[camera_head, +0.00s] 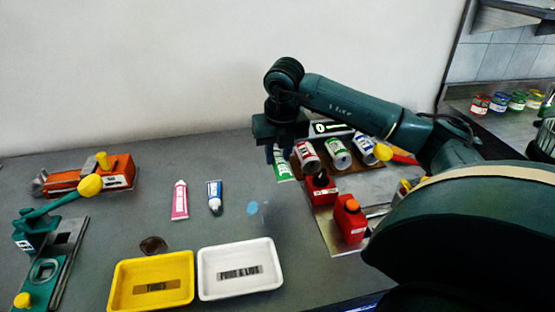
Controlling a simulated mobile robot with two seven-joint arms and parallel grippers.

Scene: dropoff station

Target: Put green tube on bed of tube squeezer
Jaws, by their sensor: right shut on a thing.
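My right gripper (279,152) points down from its arm at the middle of the picture. It is shut on the green tube (284,172), which hangs below the fingers with its white-lettered side showing. The fingers hide the tube's upper end, and I cannot tell whether its lower end touches the table. At the left are an orange device (118,172) with a yellow knob and a green lever device (46,262) with a grey base. I cannot tell for certain which is the tube squeezer. My left gripper is not in view.
A pink tube (180,201) and a blue-white tube (215,196) lie mid-table. In front are a yellow tray (120,299) and a white tray (207,288). Table between the orange device and pink tube is clear.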

